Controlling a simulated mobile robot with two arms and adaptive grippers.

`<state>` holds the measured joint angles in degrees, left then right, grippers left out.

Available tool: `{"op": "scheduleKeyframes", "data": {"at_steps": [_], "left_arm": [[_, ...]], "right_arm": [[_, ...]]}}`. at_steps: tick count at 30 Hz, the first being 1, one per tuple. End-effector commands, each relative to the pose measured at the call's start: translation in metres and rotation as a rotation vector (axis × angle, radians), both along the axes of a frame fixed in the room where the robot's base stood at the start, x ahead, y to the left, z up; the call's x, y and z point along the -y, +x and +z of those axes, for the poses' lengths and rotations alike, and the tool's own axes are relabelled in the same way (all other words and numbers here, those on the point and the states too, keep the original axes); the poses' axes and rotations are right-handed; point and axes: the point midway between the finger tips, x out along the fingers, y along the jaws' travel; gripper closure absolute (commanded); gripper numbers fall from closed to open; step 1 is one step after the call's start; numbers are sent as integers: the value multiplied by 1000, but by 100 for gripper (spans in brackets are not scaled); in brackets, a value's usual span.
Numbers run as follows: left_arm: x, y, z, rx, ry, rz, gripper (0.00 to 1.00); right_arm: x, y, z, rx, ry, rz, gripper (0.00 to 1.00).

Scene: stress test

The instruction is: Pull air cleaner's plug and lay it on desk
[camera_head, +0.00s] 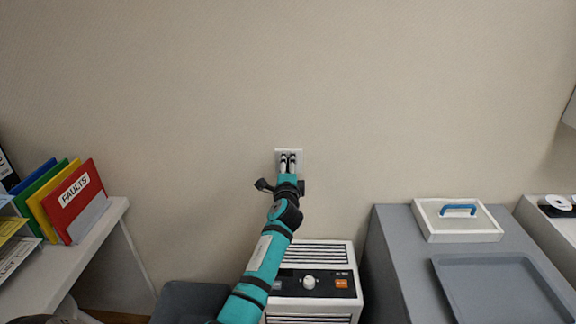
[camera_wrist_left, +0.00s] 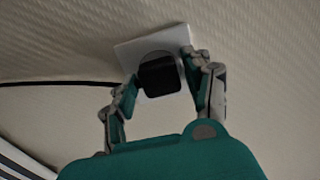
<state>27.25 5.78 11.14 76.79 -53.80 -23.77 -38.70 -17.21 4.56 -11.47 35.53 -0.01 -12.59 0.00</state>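A black plug (camera_wrist_left: 160,76) sits in a white wall outlet (camera_wrist_left: 128,52). The outlet also shows in the head view (camera_head: 279,154). My left gripper (camera_head: 288,162) reaches up to the outlet. In the left wrist view its fingers (camera_wrist_left: 160,78) stand on either side of the plug, with a thin gap visible at the right finger, so it looks open around the plug. The air cleaner (camera_head: 318,253), a white box with a grille and a round knob, stands below by the wall, partly hidden by my left arm. My right gripper is not in view.
A white desk (camera_head: 107,225) with colored folders (camera_head: 73,202) is at left. A grey surface (camera_head: 395,250) at right holds a white box with a blue handle (camera_head: 457,221) and a grey tray (camera_head: 500,290). A dark cable (camera_wrist_left: 60,83) runs along the wall.

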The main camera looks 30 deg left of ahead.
Motion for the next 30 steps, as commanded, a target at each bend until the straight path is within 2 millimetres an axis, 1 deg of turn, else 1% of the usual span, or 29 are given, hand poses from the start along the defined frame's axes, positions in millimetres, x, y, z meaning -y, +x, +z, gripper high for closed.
{"op": "scheduleKeyframes", "data": {"at_steps": [1,9,11,18,30], "left_arm": [[0,0,0,0,0,0,58],[0,0,0,0,0,0,93],[0,0,0,0,0,0,100],[1,-1,0,0,0,-1,100],[10,-14,0,-1,-1,-2,100]], "right_arm": [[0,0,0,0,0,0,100],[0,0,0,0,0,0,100],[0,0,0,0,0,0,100],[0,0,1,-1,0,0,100],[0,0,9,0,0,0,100]]}}
